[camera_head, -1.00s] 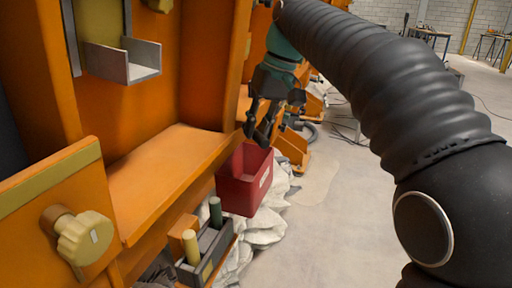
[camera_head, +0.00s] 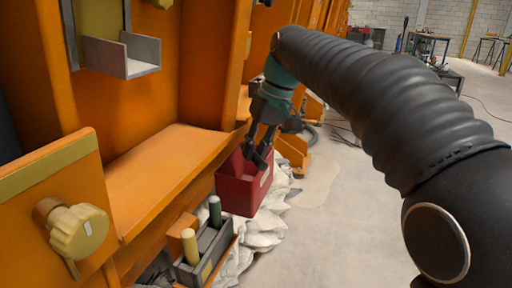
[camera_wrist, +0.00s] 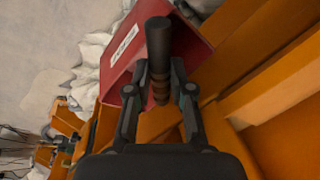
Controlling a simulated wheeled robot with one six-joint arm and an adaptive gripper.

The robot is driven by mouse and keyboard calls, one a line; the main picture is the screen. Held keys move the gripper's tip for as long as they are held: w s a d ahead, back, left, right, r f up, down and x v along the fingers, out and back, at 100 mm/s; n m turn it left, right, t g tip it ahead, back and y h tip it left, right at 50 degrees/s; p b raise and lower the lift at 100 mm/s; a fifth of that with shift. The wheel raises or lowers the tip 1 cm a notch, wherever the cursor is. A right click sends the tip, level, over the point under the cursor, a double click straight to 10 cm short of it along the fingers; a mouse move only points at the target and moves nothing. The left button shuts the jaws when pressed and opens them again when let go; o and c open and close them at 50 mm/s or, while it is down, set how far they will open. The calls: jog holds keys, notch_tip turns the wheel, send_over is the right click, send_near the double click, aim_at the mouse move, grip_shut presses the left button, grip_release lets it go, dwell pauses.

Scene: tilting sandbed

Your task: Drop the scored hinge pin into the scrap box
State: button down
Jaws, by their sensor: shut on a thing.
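My gripper (camera_head: 259,155) points down over the opening of the red scrap box (camera_head: 238,194) in the head view. In the wrist view my gripper (camera_wrist: 160,88) is shut on the hinge pin (camera_wrist: 158,45), a dark cylinder with brownish ring grooves near the fingertips. The pin's dark end sticks out beyond the fingers, over the red box (camera_wrist: 128,60) with its white label. In the head view the pin is too small and dark to tell from the fingers. The inside of the box is mostly hidden.
A grey tray (camera_head: 217,254) holds a dark green cylinder (camera_head: 215,211) and a yellow one (camera_head: 190,246) in front of the box. White crumpled sacks (camera_head: 265,232) lie around the box. The orange frame and ledge (camera_head: 165,170) stand close on the left. Open floor (camera_head: 340,210) lies right.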

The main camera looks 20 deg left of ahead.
jog(key=shift+f, duration=0.3)
jog(key=c, duration=1)
grip_release()
jog(key=shift+r, duration=0.1)
jog(key=shift+r, duration=0.35)
jog(key=shift+p+v, duration=0.85)
jog(key=shift+v, duration=5.25)
